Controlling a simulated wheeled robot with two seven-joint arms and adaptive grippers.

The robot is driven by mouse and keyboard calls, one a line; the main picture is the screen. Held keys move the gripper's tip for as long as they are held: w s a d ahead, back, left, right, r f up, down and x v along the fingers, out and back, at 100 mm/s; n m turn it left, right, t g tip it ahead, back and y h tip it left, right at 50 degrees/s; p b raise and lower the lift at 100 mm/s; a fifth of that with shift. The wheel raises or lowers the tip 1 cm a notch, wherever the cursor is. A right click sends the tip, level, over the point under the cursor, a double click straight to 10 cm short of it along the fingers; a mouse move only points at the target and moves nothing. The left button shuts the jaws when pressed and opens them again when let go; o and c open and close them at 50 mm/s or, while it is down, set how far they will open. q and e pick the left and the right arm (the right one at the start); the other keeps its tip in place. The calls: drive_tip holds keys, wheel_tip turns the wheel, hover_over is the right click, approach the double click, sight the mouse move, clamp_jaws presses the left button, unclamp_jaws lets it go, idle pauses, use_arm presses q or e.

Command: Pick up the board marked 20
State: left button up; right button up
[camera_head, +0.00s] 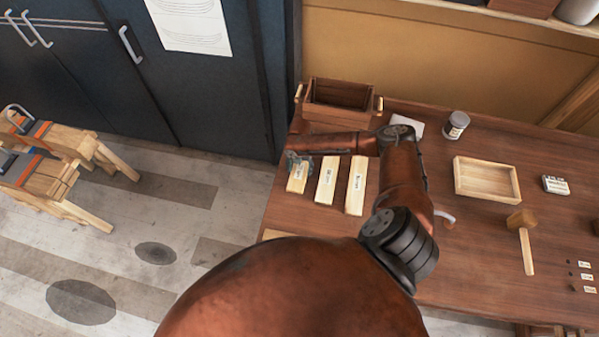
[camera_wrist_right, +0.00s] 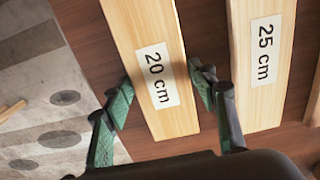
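The board marked 20 cm (camera_wrist_right: 176,118) is a pale wooden strip with a white label, lying on the brown bench; in the head view it is the leftmost of three boards (camera_head: 296,184). My right gripper (camera_wrist_right: 163,80) is open over it, with one green finger beside each long edge; I cannot tell if the fingers touch it. In the head view the right gripper (camera_head: 299,160) covers this board's far end. The board marked 25 cm (camera_wrist_right: 262,70) lies to its right, also in the head view (camera_head: 326,182). My left gripper is not in view.
A third board (camera_head: 356,187) lies right of these. A dark wooden crate (camera_head: 340,100) stands behind them. A shallow wooden tray (camera_head: 487,181), a jar (camera_head: 456,125) and a mallet (camera_head: 526,245) are further right. The bench (camera_head: 465,240) is bare between the tray and mallet.

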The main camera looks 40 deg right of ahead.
drive_tip(key=c, duration=0.7)
drive_tip(key=shift+c, duration=0.2)
